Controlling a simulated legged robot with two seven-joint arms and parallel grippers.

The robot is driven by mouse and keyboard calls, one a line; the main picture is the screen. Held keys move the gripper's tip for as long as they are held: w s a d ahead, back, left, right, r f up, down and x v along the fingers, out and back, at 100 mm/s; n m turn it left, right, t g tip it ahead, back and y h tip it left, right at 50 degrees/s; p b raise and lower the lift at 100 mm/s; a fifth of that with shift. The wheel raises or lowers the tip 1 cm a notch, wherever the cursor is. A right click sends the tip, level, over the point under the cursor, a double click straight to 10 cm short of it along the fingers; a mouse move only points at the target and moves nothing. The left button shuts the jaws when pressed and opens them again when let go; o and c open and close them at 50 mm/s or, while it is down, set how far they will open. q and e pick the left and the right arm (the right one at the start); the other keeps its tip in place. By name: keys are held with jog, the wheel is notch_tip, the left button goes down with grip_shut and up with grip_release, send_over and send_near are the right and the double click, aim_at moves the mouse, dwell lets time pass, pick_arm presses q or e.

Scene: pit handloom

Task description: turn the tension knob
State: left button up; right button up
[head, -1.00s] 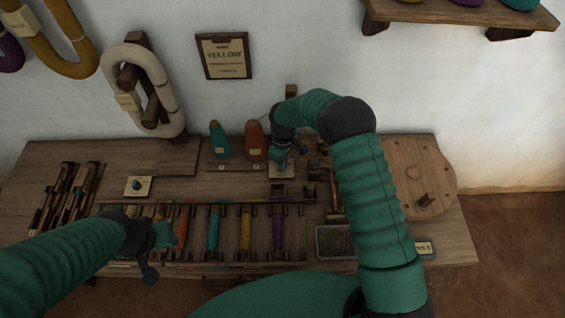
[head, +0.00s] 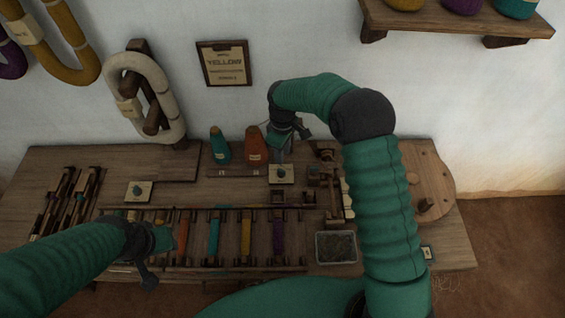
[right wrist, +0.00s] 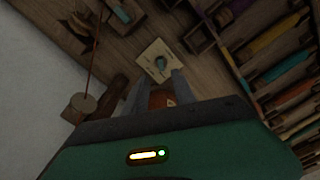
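A small knob (head: 281,173) sits on a cream plate at the back of the table, right of the orange cone. It shows teal on its plate in the right wrist view (right wrist: 160,62). A similar knob (head: 140,191) on a plate is at the left. I cannot tell by any label which is the tension knob. My right gripper (head: 283,154) is just above and behind the right knob, apart from it. In the right wrist view its two fingers (right wrist: 156,90) are spread, with no knob between them. My left gripper (head: 155,257) hangs over the front left rack; its fingers are unclear.
A teal cone (head: 219,146) and an orange cone (head: 256,146) stand beside the right gripper. A rack of coloured spools (head: 246,232) fills the front middle. A grey tray (head: 336,247) and a round wooden board (head: 430,180) are at the right. A sign (head: 223,64) reads YELLOW.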

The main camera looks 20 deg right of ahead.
notch_tip(320, 180, up, 7)
dwell(0.5)
